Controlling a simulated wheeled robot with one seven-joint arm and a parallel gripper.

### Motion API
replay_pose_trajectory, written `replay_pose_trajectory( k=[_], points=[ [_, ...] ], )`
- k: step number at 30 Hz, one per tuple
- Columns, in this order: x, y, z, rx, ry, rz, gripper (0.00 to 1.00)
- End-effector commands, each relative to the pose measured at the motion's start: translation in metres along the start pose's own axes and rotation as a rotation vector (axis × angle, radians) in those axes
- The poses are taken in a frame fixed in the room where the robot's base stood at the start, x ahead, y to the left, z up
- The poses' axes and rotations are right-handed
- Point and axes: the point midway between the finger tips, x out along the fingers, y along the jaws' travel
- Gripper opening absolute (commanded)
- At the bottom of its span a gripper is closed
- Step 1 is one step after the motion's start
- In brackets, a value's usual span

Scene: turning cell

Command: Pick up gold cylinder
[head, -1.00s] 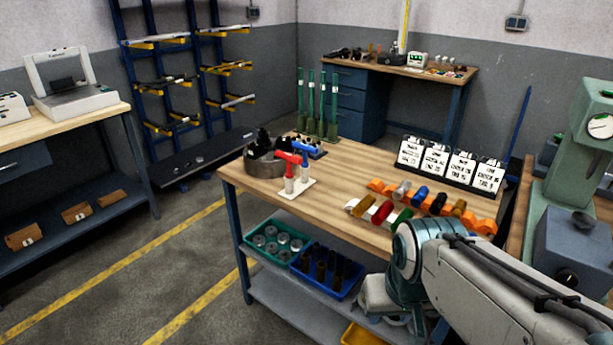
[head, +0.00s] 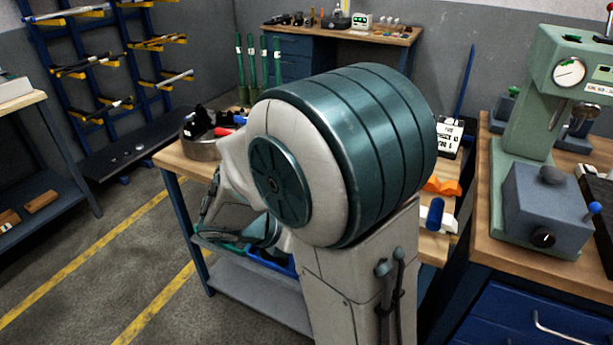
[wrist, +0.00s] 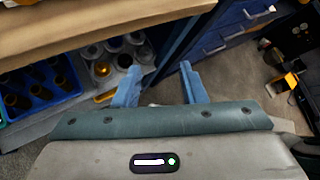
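My gripper (wrist: 159,69) shows in the wrist view with its two blue fingers spread apart and nothing between them. It points down past the edge of the wooden table (wrist: 130,30), toward the lower shelf and floor. No gold cylinder is clearly in view on the tabletop now; my arm hides most of the cylinder row in the head view. A blue cylinder (head: 435,214) shows just right of my arm, near an orange holder (head: 443,187). On the lower shelf in the wrist view, a grey cup-like part (wrist: 102,69) has a gold-coloured inside.
A blue bin (wrist: 45,92) of dark cylinders sits on the lower shelf. Blue drawers (wrist: 222,38) stand close beyond my fingers. A green press (head: 530,150) stands on the right bench. The floor at left (head: 100,240) is clear.

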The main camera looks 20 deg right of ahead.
Motion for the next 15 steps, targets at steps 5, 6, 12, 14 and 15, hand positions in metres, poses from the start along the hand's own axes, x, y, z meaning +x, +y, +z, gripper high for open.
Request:
replay_pose_trajectory(
  k=[5,6,12,14,15],
  points=[
    [0.0,0.061,0.002,-0.571,-0.349,-0.064,0.38],
    [-0.003,0.074,0.002,-0.675,-0.418,-0.087,0.38],
    [-0.019,0.12,-0.004,-1.023,-0.668,-0.191,0.38],
    [-0.023,0.127,-0.005,-1.073,-0.706,-0.21,0.38],
    [-0.024,0.13,-0.005,-1.095,-0.723,-0.219,0.38]
  ],
)
